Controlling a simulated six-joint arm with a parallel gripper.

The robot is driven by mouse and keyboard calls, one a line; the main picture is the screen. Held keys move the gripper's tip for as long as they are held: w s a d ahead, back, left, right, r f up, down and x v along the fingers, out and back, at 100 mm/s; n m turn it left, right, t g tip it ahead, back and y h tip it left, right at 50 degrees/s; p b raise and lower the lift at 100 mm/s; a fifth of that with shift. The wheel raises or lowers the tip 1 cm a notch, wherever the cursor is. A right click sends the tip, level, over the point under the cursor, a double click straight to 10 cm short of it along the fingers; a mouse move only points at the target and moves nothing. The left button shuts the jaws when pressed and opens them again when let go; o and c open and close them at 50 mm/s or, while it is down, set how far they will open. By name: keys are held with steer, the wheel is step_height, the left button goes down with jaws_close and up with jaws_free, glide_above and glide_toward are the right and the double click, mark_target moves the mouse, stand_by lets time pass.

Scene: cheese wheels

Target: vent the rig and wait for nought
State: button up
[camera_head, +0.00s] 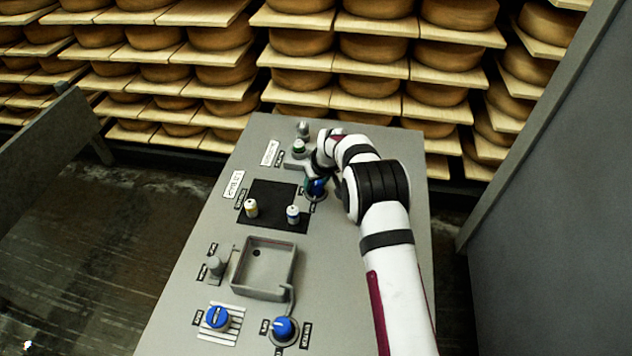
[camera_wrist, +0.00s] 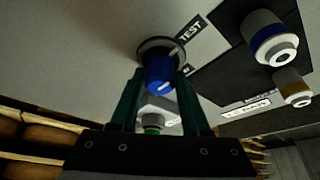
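A blue knob (camera_wrist: 160,72) with a pale pointer mark stands on a round dark base, beside a label reading "TEST" (camera_wrist: 190,33). In the head view the knob (camera_head: 316,187) is at the far right of the black panel, partly covered by my gripper (camera_head: 322,178). In the wrist view my gripper (camera_wrist: 160,76) has its two green fingers on either side of the knob. The fingers are apart, with a narrow gap seeming to show beside the knob; contact is unclear. A white plate (camera_head: 234,184) left of the black panel carries small lettering, not clearly readable, seeming to end in "BAR".
The black panel (camera_head: 272,190) bears a yellow-banded fitting (camera_head: 251,208) and a blue-banded fitting (camera_head: 293,214). Nearer are a grey open basin (camera_head: 243,290) and two blue knobs (camera_head: 217,318) (camera_head: 284,329). A green-banded fitting (camera_head: 298,147) stands behind. Cheese shelves line the back.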

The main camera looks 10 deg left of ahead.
jaws_close()
steer(key=shift+m, duration=0.4)
steer(key=shift+m+h, duration=0.6)
steer(key=shift+m, duration=0.5)
steer(key=m+h, duration=0.1)
steer(key=m, duration=0.3)
steer(key=shift+t+h, duration=0.4)
steer(key=m+h, duration=0.1)
steer(key=m, duration=0.3)
steer(key=shift+m+g+h, duration=0.6)
steer(key=shift+m+h, duration=0.1)
steer(key=shift+m, duration=1.2)
